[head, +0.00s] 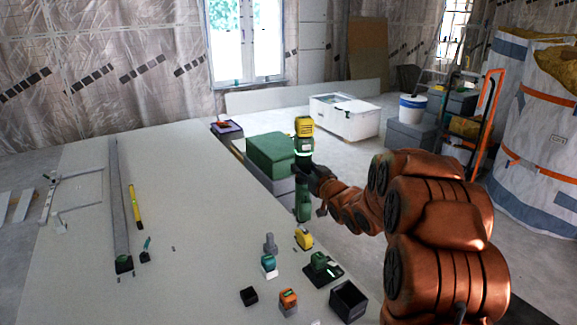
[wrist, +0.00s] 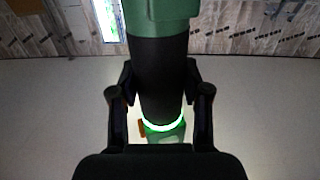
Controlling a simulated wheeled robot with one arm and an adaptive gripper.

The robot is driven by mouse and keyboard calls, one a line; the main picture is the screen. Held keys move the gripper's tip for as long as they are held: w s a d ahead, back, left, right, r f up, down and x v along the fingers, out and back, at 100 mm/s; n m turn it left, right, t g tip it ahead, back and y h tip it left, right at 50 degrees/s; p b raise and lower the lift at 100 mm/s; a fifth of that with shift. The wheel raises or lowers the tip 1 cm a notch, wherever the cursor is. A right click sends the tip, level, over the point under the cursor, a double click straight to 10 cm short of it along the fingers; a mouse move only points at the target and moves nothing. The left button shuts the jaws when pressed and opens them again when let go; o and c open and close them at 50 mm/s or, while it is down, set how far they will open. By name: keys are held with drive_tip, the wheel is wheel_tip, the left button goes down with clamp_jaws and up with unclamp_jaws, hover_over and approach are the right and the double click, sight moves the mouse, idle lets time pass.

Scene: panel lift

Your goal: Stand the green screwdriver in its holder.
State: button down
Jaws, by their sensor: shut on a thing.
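My gripper (head: 316,176) is shut on the green screwdriver (head: 303,203), a chunky power tool held upright, with a yellow and black part at its top end. In the wrist view, my gripper (wrist: 159,108) has a finger on each side of the black grip of the screwdriver (wrist: 161,75); a lit green ring shows below. In the head view it appears in the air near the right edge of the table. An open black box (head: 348,301) stands at the table's near right; I cannot tell whether it is the holder.
On the table (head: 190,220) are an orange tool (head: 288,298), a teal tool (head: 268,262), a green item on a black base (head: 320,263), a black block (head: 249,296) and a yellow item (head: 304,239). A green case (head: 270,155) stands beyond. The table's middle is mostly clear.

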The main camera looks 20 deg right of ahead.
drive_tip(key=s+d+f+n+g+y+b, duration=0.1)
drive_tip(key=s+d+f+n+y+b, duration=0.15)
drive_tip(key=s+d+f, duration=0.45)
drive_tip(key=s+d+f+n+g+y+b, duration=0.1)
drive_tip(key=s+d+f+y+b, duration=0.3)
drive_tip(key=s+f, duration=0.55)
wheel_tip(320, 180, down, 6)
drive_tip(key=b, duration=0.6)
drive_tip(key=shift+s+d+h, duration=0.2)
drive_tip(key=shift+d+h, duration=0.05)
drive_tip(key=shift+h, duration=0.2)
drive_tip(key=shift+f+p, duration=0.6)
drive_tip(key=shift+p, duration=0.15)
idle(1.3)
